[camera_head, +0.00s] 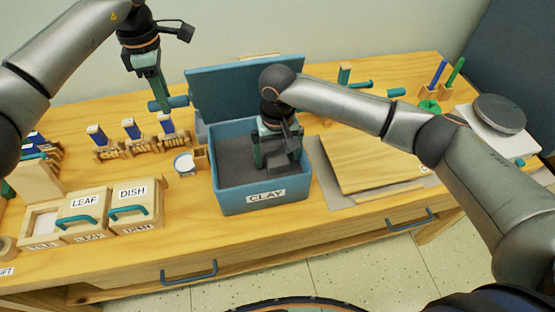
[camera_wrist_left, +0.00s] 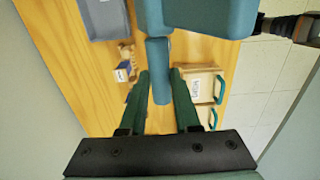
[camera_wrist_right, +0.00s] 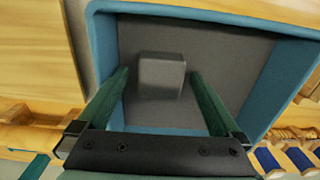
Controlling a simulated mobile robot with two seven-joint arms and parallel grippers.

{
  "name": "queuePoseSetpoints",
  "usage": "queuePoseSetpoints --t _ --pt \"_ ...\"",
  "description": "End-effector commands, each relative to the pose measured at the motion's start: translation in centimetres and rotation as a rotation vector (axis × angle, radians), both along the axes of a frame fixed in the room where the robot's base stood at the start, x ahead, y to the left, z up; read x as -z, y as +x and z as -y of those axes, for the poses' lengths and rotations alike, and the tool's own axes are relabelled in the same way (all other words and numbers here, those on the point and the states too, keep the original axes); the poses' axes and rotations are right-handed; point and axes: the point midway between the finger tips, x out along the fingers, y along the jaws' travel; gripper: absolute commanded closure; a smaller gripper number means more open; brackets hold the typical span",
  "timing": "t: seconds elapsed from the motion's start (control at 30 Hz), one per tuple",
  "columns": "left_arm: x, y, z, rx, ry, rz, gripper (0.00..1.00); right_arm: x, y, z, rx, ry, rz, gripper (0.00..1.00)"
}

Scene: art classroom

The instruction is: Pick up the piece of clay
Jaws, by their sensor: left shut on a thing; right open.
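The blue box (camera_head: 262,200) labelled CLAY stands open on the table. Its blue lid (camera_head: 245,92) is raised upright behind it. My left gripper (camera_head: 160,104) is shut on the lid's blue handle at the lid's left side; the handle (camera_wrist_left: 157,60) also shows between its fingers in the left wrist view. My right gripper (camera_head: 277,165) reaches down into the box and is open. In the right wrist view, the grey clay block (camera_wrist_right: 161,75) lies on the box's dark floor, between and just beyond the open fingers (camera_wrist_right: 160,80). In the head view my right gripper hides the clay.
A wooden board (camera_head: 375,158) lies right of the box. A small white cup (camera_head: 184,165) stands close to its left. Boxes labelled LEAF (camera_head: 85,203) and DISH (camera_head: 132,190) and several stamps are further left. A turntable (camera_head: 499,114) stands at the far right.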

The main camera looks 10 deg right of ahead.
Motion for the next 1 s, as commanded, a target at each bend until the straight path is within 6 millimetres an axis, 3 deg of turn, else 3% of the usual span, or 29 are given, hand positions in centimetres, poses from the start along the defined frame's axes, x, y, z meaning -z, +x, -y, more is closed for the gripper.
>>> queuePoseSetpoints --t 0.27,1.0 --pt "0.00 0.02 -0.01 0.000 0.000 0.001 1.00 0.41 0.01 -0.03 -0.001 0.000 0.001 0.00" --pt "0.00 0.02 -0.01 0.000 0.000 0.001 1.00 0.35 0.01 -0.05 -0.001 0.001 0.001 0.82"
